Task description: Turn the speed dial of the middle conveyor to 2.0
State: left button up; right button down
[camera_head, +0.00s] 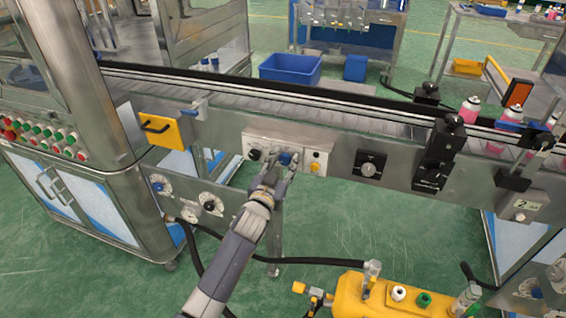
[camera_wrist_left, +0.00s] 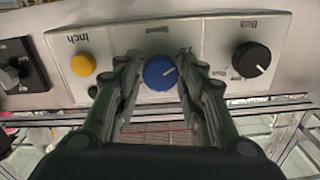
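A pale control panel (camera_head: 258,144) sits on the side of the middle conveyor. It carries a blue dial (camera_head: 284,157) in the middle, which shows large in the left wrist view (camera_wrist_left: 160,73) with a light pointer line slanting up to the right. My left gripper (camera_head: 281,164) is at this dial. In the left wrist view its fingers (camera_wrist_left: 160,68) stand close on both sides of the blue dial and appear to be shut on it. The scale marks are too small or covered to read. My right gripper is not in view.
A black knob (camera_wrist_left: 251,60) and a yellow button (camera_wrist_left: 83,65) flank the blue dial on the same panel. A yellow handle plate (camera_head: 164,131) is left on the conveyor and a black knob box (camera_head: 369,165) right. A yellow tank (camera_head: 385,300) stands below.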

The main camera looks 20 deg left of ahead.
pick_arm(q)
jog(key=c, duration=0.5)
jog(key=shift+o, duration=0.2)
jog(key=m, duration=0.3)
jog(key=shift+p, duration=0.3)
jog(key=m, duration=0.4)
jog(key=shift+d+m, duration=0.1)
jog(key=shift+m, duration=0.2)
jog(key=shift+f+m, duration=0.15)
jog(key=shift+m, duration=1.85)
jog(key=o, duration=1.1)
jog(key=shift+c, duration=0.2)
